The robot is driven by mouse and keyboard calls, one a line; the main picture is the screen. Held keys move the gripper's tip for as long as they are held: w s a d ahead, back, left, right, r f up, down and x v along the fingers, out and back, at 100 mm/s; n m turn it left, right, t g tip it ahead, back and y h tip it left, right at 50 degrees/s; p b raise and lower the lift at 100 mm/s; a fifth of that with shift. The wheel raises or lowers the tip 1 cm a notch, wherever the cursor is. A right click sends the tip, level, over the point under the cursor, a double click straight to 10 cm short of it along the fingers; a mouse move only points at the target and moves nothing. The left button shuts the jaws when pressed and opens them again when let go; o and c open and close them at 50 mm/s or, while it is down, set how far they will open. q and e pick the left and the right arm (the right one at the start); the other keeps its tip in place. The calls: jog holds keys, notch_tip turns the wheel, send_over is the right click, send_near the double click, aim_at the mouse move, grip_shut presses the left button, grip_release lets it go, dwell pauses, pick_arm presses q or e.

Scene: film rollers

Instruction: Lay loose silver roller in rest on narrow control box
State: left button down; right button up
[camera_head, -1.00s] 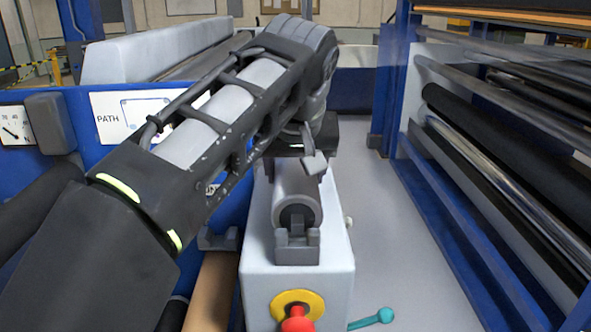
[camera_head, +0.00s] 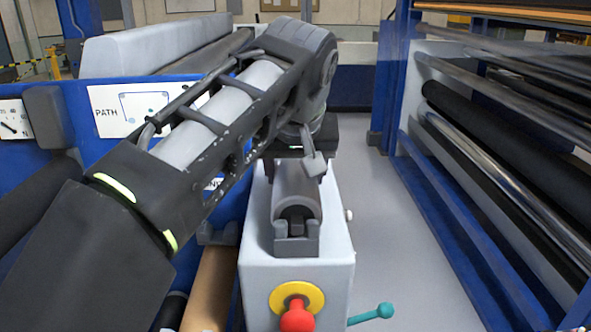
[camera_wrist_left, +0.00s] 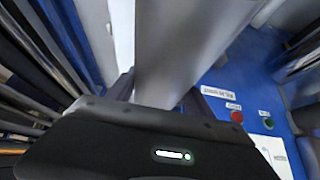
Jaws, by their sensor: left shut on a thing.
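The silver roller (camera_head: 297,190) lies lengthwise over the narrow pale control box (camera_head: 262,290). Its near end, with a dark core, is at the grey notched rest (camera_head: 297,245) on the box top. The core appears down between the rest's prongs; I cannot tell whether it bears on the bottom. The roller's far end is hidden behind my arm. My left gripper (camera_head: 303,160) is shut on the roller beyond its near end; one finger shows at its right side. In the left wrist view the roller (camera_wrist_left: 180,45) runs up from my left gripper (camera_wrist_left: 160,98). My right gripper is not in view.
A yellow-ringed red knob (camera_head: 297,317) and a teal-ended lever (camera_head: 372,314) stick out from the box. A blue machine frame with rollers (camera_head: 480,190) stands at right, and a blue panel (camera_head: 95,150) at left. Grey floor (camera_head: 370,215) is clear right of the box.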

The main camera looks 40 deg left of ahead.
pick_arm(q)
jog(key=shift+c, duration=1.5)
grip_release()
jog(key=shift+f, duration=0.1)
